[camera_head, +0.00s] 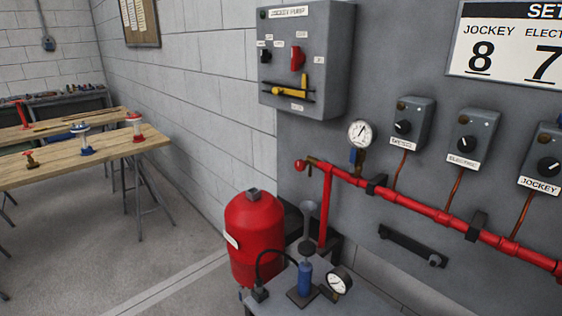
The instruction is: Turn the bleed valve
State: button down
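A red horizontal pipe (410,206) runs along the grey wall panel. At its left end sits a small round red knob (300,165) next to a brass-coloured fitting (313,161). A blue part (353,156) sits just below the white-faced pressure gauge (361,133) on the pipe. No label marks which of these is the bleed valve, and their exact turned positions are too small to tell. My gripper is not in view.
A red tank (255,238) stands on the floor below the pipe's left end. A small table (368,300) in front holds a blue-bodied pump (305,279) and a gauge (341,280). A grey jockey pump box (335,60) hangs above.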

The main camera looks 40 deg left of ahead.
aim_at(300, 165)
jog(key=u, duration=0.95)
